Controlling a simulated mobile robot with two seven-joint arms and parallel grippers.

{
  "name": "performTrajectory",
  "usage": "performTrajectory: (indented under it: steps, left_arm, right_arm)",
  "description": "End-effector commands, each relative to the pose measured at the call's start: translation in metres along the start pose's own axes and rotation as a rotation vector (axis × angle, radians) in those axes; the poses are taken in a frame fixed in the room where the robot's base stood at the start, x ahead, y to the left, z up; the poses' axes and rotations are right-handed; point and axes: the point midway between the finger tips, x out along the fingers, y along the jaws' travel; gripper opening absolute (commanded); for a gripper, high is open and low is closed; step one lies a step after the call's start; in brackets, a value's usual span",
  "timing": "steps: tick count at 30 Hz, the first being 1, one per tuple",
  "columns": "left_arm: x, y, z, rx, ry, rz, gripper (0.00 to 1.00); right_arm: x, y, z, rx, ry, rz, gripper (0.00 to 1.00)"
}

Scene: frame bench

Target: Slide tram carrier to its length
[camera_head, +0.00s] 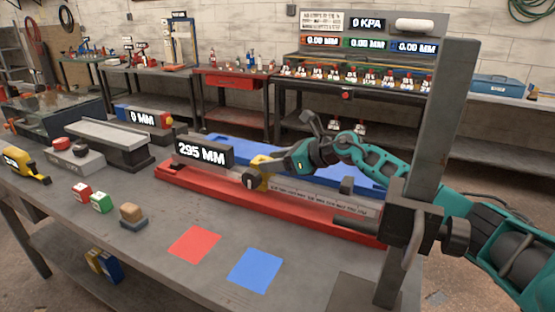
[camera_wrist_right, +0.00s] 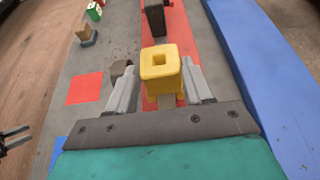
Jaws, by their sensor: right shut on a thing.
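The yellow tram carrier (camera_head: 262,181) sits on the long red rail (camera_head: 200,188), just right of the black display reading 295 MM (camera_head: 203,153). My right gripper (camera_head: 270,168) reaches in from the right and is shut on the carrier's yellow block. In the right wrist view the block (camera_wrist_right: 161,65), with a square hole in its top, stands between the two grey fingers of my right gripper (camera_wrist_right: 163,82). A pale marked scale (camera_head: 320,199) runs along the rail to the right of the carrier. My left gripper is not seen in the head view.
A blue rail (camera_head: 225,148) lies behind the red one. A grey upright post with a clamp (camera_head: 440,130) stands at the right front. Red (camera_head: 194,244) and blue (camera_head: 255,269) squares mark clear bench in front. Small blocks (camera_head: 132,216) and a tape measure (camera_head: 25,166) lie left.

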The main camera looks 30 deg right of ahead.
Motion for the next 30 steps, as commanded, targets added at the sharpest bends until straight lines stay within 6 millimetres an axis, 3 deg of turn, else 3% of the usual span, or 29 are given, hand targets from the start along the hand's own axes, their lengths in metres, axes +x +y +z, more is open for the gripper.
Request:
performTrajectory:
  steps: [3, 4, 6, 17, 30]
  left_arm:
    - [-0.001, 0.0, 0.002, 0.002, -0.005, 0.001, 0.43]
    - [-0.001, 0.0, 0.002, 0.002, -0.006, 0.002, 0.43]
    - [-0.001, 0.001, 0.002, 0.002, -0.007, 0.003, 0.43]
    - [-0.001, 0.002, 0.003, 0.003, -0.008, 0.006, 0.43]
    - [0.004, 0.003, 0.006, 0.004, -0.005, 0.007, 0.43]
  right_arm:
    - [0.002, 0.003, 0.001, 0.0, -0.002, 0.009, 0.2]
    - [0.002, 0.003, 0.001, 0.0, -0.002, 0.009, 0.54]
    - [0.002, 0.003, 0.001, 0.0, -0.002, 0.008, 0.6]
    - [-0.007, 0.0, -0.001, 0.0, 0.001, 0.003, 0.62]
    - [-0.09, 0.001, -0.002, -0.001, 0.003, 0.003, 0.62]
